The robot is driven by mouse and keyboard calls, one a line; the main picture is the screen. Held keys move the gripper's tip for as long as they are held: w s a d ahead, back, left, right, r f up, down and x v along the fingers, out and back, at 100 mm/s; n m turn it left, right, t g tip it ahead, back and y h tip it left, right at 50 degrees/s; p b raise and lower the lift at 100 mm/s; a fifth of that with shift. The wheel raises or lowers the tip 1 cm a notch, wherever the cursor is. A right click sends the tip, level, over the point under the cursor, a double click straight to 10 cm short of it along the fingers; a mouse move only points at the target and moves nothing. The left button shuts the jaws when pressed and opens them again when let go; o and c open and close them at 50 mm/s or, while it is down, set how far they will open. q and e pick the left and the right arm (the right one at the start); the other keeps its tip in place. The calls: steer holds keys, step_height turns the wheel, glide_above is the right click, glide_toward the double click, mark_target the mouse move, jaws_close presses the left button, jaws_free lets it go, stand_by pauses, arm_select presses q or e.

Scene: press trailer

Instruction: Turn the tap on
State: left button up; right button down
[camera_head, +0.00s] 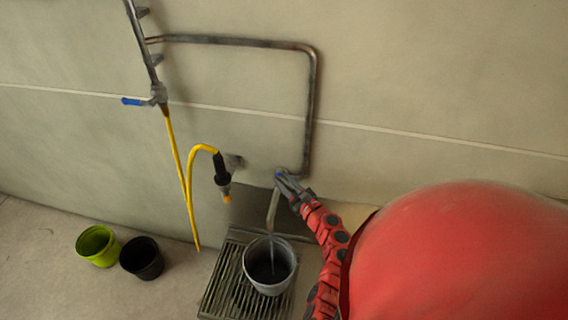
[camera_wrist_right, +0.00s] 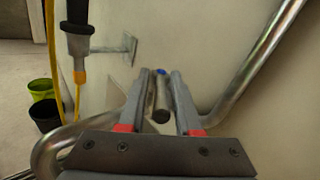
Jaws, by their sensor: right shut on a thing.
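The tap's metal spout (camera_head: 272,208) comes down from the end of a wall pipe. Its small blue-marked handle (camera_head: 279,174) is at my right gripper (camera_head: 284,182). In the right wrist view the grey metal handle (camera_wrist_right: 161,100) lies between the two fingers of my right gripper (camera_wrist_right: 160,90), which is shut on it. A thin pale streak, which looks like running water, drops from the spout into a grey bucket (camera_head: 252,265) below. My left gripper is not in view.
The bucket stands on a slatted metal grate (camera_head: 222,285). A yellow hose (camera_head: 188,185) with a black nozzle (camera_head: 221,168) hangs to the left, below a blue-levered valve (camera_head: 133,101). A green pot (camera_head: 97,245) and a black pot (camera_head: 142,258) stand on the floor at left.

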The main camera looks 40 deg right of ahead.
steer(key=c, duration=1)
jaws_free()
steer(key=shift+r, duration=0.1)
steer(key=shift+o, duration=0.7)
steer(key=s+b, duration=0.3)
steer(key=s, duration=1.4)
steer(key=shift+s+a, duration=0.15)
steer(key=shift+a, duration=0.05)
